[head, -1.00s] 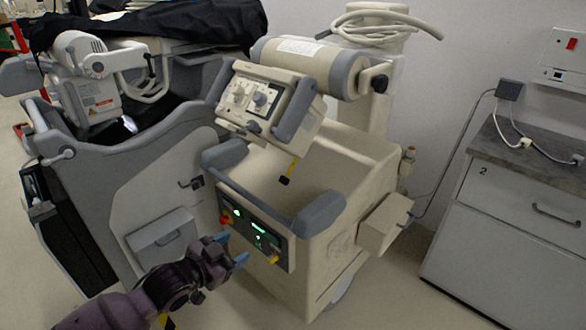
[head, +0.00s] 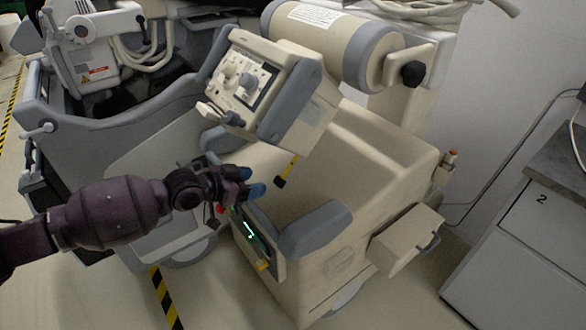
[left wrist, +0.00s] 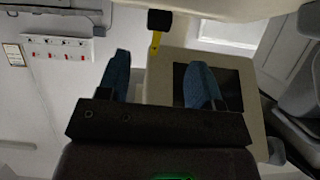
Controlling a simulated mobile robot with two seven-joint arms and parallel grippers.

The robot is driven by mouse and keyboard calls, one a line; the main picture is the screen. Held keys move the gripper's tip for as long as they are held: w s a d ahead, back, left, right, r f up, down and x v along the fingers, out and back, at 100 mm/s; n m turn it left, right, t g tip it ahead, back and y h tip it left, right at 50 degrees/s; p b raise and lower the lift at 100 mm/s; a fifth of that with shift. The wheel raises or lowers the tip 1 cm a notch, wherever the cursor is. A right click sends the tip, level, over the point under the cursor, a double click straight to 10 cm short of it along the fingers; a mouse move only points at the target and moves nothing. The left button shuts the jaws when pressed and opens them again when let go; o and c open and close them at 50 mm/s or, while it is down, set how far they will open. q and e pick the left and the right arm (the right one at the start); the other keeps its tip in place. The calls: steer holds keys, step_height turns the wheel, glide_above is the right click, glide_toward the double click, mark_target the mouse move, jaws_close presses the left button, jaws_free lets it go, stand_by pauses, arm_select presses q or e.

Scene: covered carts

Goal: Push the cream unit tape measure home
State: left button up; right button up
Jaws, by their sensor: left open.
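The tape measure (head: 288,170) shows as a short yellow strip with a black end, hanging out below the control box. My left gripper (head: 252,181) has blue fingertips. It is open and empty, just left of the tape's black end and apart from it. In the left wrist view the black end (left wrist: 159,20) and yellow strip (left wrist: 155,43) show beyond the two blue fingers, between them across the picture. My right gripper is not in view.
A grey padded handle (head: 315,230) and a lit panel (head: 250,232) are just below my left gripper. A grey cart (head: 110,125) stands at the left. A drawer cabinet (head: 530,250) stands at the right. Bare floor shows at the lower left.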

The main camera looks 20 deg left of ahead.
mark_target(279, 179)
arm_select(q)
steer(key=b+x, duration=0.1)
steer(key=x, duration=0.8)
steer(key=shift+s+d+b, duration=0.1)
steer(key=shift+d+b, duration=0.1)
steer(key=shift+b, duration=0.2)
steer(key=shift+x, duration=0.8)
steer(key=shift+r, duration=0.1)
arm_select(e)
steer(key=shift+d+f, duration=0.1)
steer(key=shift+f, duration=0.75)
